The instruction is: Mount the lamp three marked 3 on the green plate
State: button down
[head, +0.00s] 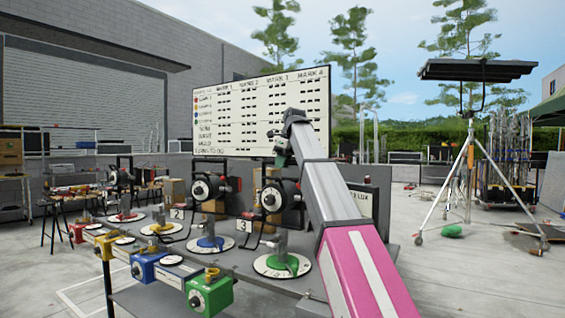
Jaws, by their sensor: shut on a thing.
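Lamp three (273,197), a dark round lamp in a black yoke with a white tag 3 (271,200), is upright above the green plate (268,268) in the head view. The green plate is a white disc with a green sector and a grey post (282,244). I cannot tell whether the lamp's foot touches the post. My gripper (281,160) reaches down from my arm to the top of the lamp's yoke and is shut on it. The fingertips are small and partly hidden, so the exact grip is unclear.
To the left, blue (212,245), yellow (159,229) and red (126,217) plates line the dark bench. Lamp two (207,188) stands over the blue plate. Coloured boxes, such as the green one (209,294), line the front edge. A whiteboard (245,112) stands behind; a tripod stand (468,170) is right.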

jog(key=shift+f, duration=0.2)
dwell(0.6)
jog(key=c, duration=0.9)
grip_release()
jog(key=shift+o, duration=0.2)
jog(key=shift+f, duration=0.1)
